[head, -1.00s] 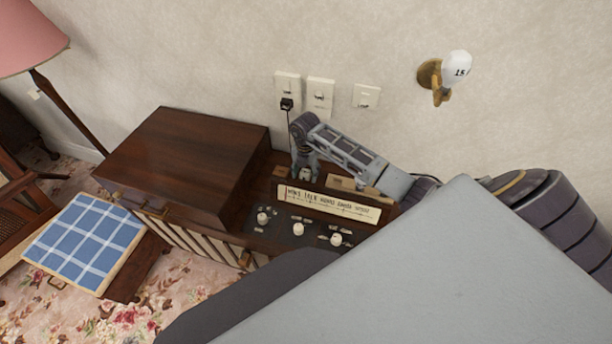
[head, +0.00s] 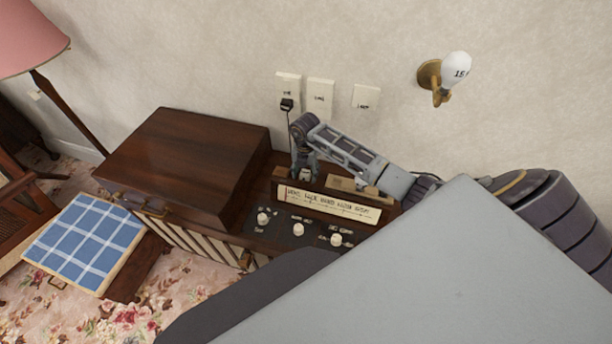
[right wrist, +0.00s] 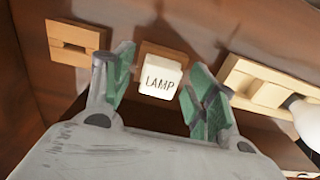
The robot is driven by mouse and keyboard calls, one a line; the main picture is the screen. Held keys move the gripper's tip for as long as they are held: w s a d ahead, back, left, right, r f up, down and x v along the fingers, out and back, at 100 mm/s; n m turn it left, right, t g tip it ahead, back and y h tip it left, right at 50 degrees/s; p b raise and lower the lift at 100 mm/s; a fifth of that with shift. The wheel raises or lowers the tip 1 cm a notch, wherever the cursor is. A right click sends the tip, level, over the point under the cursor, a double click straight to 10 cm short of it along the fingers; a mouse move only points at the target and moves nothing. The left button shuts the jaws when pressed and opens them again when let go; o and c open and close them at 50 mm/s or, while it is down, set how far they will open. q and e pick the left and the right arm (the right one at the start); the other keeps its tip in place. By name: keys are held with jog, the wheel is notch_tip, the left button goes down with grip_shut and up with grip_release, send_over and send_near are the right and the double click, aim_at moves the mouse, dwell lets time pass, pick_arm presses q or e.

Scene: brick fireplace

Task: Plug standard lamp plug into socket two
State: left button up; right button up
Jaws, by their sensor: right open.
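A white plug marked LAMP (right wrist: 161,78) sits at a small wooden holder in the right wrist view. It is between the two green-padded fingers of my right gripper (right wrist: 163,66), which is open, with gaps visible on both sides. In the head view my right gripper (head: 304,167) points down behind the radio dial, and a small white part of the plug (head: 306,174) shows there. Three cream wall plates hang above: a left one (head: 288,80) with a black plug (head: 287,104) and cord, a middle one (head: 319,92), and a right one (head: 366,96). Their labels are too small to read surely. My left gripper is not in view.
A brown wooden cabinet (head: 180,160) stands left of the radio panel with its dial (head: 328,202) and white knobs. A wall bulb (head: 456,69) is at upper right. A pink lamp shade (head: 28,38) is at far left. The wall between gripper and plates is clear.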

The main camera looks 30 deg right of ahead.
aim_at(305, 173)
dwell(0.3)
grip_shut()
dwell(0.5)
jog(key=shift+r+p, duration=0.35)
jog(key=shift+p, duration=0.05)
jog(key=shift+r, duration=0.35)
jog(key=shift+r+p, duration=2.15)
jog(key=shift+r, duration=0.15)
